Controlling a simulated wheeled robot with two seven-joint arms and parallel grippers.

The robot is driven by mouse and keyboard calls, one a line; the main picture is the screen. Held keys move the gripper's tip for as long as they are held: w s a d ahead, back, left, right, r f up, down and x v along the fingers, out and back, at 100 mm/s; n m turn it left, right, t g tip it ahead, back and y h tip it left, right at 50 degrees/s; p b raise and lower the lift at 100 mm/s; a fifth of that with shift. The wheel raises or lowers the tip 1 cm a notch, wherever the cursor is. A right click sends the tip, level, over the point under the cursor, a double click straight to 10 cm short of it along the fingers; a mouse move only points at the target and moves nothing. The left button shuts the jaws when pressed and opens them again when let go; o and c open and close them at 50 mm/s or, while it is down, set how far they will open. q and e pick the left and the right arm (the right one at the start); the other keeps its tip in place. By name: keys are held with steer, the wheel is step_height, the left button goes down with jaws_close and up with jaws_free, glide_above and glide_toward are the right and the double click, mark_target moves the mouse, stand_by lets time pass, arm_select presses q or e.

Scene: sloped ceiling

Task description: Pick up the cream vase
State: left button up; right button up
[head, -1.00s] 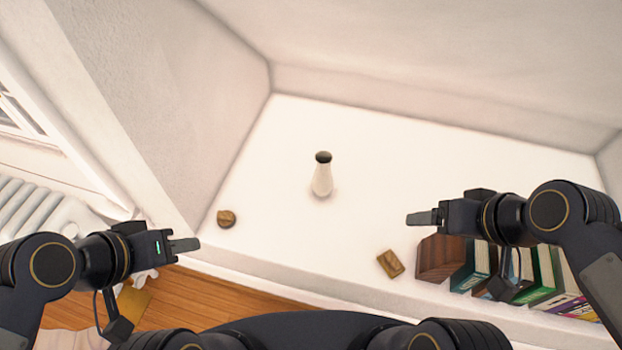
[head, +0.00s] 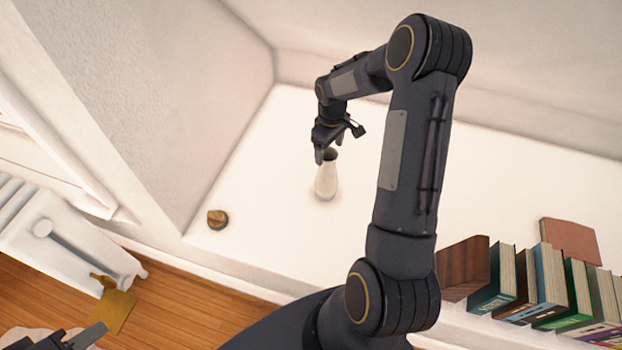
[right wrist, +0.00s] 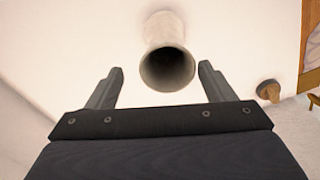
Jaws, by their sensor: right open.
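The cream vase (head: 326,182) stands upright on the white surface in the head view, its dark mouth partly covered by my right gripper (head: 325,154). In the right wrist view the vase (right wrist: 163,28) points its round open mouth toward the camera. My right gripper (right wrist: 161,70) is open, with one finger on each side of the vase's mouth and a visible gap to each. My left gripper (head: 88,337) shows only partly at the bottom left corner, far from the vase; its jaw opening cannot be made out.
A small gold-brown object (head: 217,219) lies left of the vase; a brown knob-like thing (right wrist: 268,90) shows in the right wrist view. A row of books (head: 545,285) with a wooden block (head: 464,263) stands at the right. The surface around the vase is clear.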

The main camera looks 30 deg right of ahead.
mark_target(327, 165)
steer(key=f, duration=0.7)
steer(key=shift+s+a, duration=0.25)
steer(key=shift+a, duration=0.1)
steer(key=shift+c, duration=0.3)
jaws_close()
